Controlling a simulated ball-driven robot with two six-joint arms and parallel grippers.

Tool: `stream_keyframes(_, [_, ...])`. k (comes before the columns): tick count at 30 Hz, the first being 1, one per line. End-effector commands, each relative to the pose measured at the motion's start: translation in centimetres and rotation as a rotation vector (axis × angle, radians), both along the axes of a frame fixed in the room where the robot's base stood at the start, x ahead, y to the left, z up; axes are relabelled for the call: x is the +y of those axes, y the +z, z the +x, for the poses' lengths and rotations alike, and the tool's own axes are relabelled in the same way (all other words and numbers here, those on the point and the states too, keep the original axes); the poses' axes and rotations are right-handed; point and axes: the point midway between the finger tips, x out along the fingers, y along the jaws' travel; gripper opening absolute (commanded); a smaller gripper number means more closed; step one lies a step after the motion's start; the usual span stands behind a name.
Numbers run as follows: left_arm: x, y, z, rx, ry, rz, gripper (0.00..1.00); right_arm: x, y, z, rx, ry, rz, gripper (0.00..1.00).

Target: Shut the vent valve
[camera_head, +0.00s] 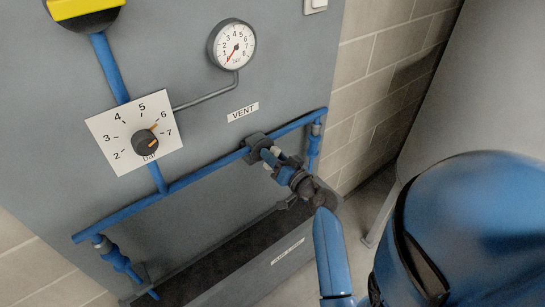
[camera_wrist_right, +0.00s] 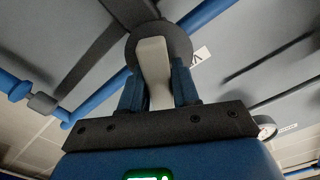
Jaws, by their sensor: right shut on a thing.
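The vent valve (camera_head: 257,144) sits on the blue pipe below the VENT label (camera_head: 243,112); its body is a dark round fitting. My right gripper (camera_head: 277,162) is at the valve, shut on its pale grey lever handle (camera_head: 268,156). In the right wrist view, the blue fingers of the right gripper (camera_wrist_right: 157,88) press on both sides of the handle (camera_wrist_right: 153,68), in front of a dark disc (camera_wrist_right: 178,38). The fingers partly hide the handle in the head view, so its exact angle to the pipe is hard to tell. My left gripper is not in view.
A pressure gauge (camera_head: 232,44) above the label has its red needle toward the low end. A dial with a black knob (camera_head: 145,142) is at left. A dark trough (camera_head: 215,279) runs below the pipe. A grey rounded surface (camera_head: 440,90) stands at right.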

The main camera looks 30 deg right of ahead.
Motion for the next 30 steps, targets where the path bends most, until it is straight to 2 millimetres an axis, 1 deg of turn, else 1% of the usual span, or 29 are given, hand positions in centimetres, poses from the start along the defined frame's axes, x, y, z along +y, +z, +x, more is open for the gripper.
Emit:
stream_keyframes(11, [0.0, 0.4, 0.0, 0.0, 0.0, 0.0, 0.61, -0.2, -0.1, 0.0, 0.028, 0.0, 0.356, 0.0])
stream_keyframes(21, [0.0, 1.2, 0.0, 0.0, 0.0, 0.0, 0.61, -0.3, -0.2, 0.1, 0.054, 0.001, 0.678, 0.0])
stream_keyframes(30, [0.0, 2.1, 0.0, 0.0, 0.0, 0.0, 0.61, -0.4, -0.4, 0.1, 0.072, 0.001, 0.914, 0.0])
